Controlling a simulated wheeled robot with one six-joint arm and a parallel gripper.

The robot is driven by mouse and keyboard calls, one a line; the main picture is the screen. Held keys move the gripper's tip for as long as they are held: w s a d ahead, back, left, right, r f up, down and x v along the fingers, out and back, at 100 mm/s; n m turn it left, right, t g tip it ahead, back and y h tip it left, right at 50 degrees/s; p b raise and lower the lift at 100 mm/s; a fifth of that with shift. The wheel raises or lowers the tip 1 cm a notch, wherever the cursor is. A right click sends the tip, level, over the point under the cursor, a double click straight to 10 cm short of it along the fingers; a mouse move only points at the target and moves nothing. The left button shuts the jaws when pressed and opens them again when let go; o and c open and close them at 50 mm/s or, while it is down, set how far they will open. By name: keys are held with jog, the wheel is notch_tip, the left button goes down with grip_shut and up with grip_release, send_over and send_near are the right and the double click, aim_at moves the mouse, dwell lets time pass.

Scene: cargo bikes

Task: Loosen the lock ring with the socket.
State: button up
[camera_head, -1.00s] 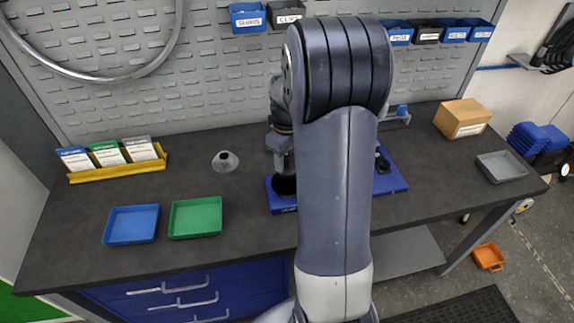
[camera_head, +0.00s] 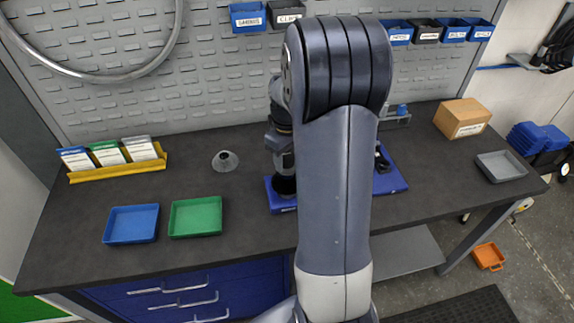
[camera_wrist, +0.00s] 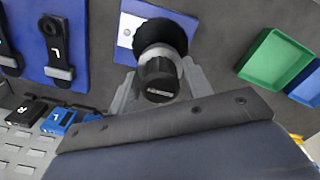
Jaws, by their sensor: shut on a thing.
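My gripper (camera_wrist: 160,88) is shut on a dark cylindrical socket (camera_wrist: 158,76) with a small pale label, one grey finger on each side. The socket points at a round black part (camera_wrist: 165,30) on a blue board, and the two overlap in the wrist view. I cannot tell whether they touch. No lock ring can be made out; the socket covers the middle of the black part. In the head view my gripper (camera_head: 283,163) is down over the black part (camera_head: 284,186), partly hidden by my arm.
The blue board (camera_head: 392,185) continues right of my arm, with black bars in the wrist view (camera_wrist: 58,50). Green (camera_head: 195,216) and blue (camera_head: 131,224) trays, a grey cone (camera_head: 225,161) and a yellow rack (camera_head: 118,171) stand left. A cardboard box (camera_head: 462,118) stands right.

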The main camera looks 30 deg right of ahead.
jog(key=shift+f+b, duration=0.6)
jog(key=shift+f, duration=0.3)
dwell(0.4)
jog(key=o, duration=0.9)
jog(key=shift+c, duration=0.2)
jog(key=c, duration=0.9)
jog(key=shift+o, duration=0.2)
jog(key=n, duration=0.6)
jog(key=shift+f, duration=0.1)
jog(key=shift+s+n, duration=0.1)
jog(key=shift+n, duration=0.3)
